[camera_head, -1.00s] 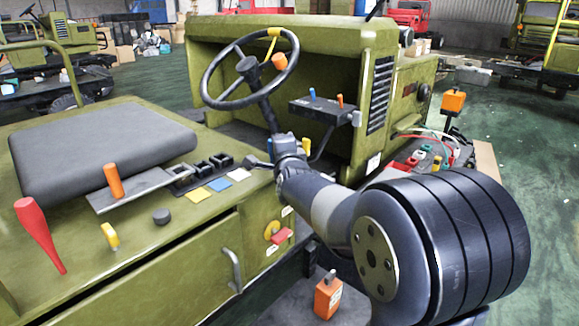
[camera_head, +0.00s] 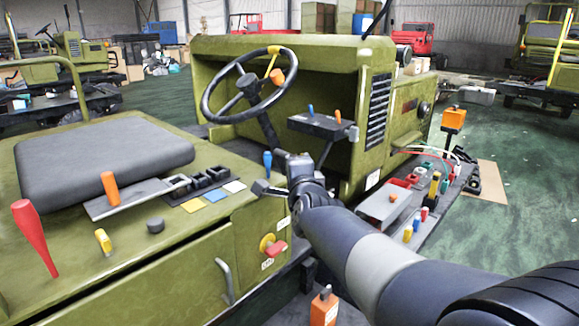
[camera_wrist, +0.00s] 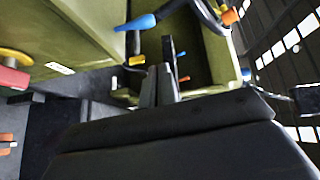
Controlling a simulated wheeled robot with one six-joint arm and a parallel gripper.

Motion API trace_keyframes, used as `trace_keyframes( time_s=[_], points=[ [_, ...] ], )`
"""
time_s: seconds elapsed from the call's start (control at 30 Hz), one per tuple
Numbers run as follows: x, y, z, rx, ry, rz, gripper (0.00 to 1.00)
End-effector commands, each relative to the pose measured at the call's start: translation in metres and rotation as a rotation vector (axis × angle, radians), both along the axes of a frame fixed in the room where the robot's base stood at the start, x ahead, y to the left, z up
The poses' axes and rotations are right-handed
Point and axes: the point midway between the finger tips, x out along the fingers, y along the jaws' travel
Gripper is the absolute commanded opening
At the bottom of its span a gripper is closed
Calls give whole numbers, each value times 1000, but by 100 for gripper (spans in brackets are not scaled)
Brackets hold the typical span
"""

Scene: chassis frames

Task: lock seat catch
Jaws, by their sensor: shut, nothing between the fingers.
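The black seat cushion (camera_head: 105,155) lies flat on the green seat box (camera_head: 165,235). Along the box's front edge are a red lever (camera_head: 34,235), a small yellow lever (camera_head: 103,242), a black knob (camera_head: 155,224) and an orange-handled lever (camera_head: 109,184) on a grey plate. I cannot tell which part is the seat catch. My gripper (camera_head: 262,188) is right of the seat box's switches, near a blue-tipped lever (camera_head: 267,163). In the wrist view, my gripper (camera_wrist: 158,85) is shut and empty, with the blue tip (camera_wrist: 136,23) above it.
A red knob on a yellow collar (camera_head: 272,247) sits on the box's side, with a grey handle (camera_head: 225,280) beside it. The steering wheel (camera_head: 212,84) and dash stand behind. An orange box (camera_head: 323,308) is below my arm. Green floor (camera_head: 520,220) is clear at right.

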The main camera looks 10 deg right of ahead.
Motion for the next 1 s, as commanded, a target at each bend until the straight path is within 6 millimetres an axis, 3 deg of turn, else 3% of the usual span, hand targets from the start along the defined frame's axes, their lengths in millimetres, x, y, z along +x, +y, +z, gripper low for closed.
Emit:
trace_keyframes(
  time_s=[0.2,0.4,0.77,1.0],
  points=[
    [-24,0,4,2,0,0,0],
    [-30,0,4,0,0,0,0],
    [-28,0,4,0,0,-1,0],
    [-7,0,0,0,2,-1,0]
  ],
)
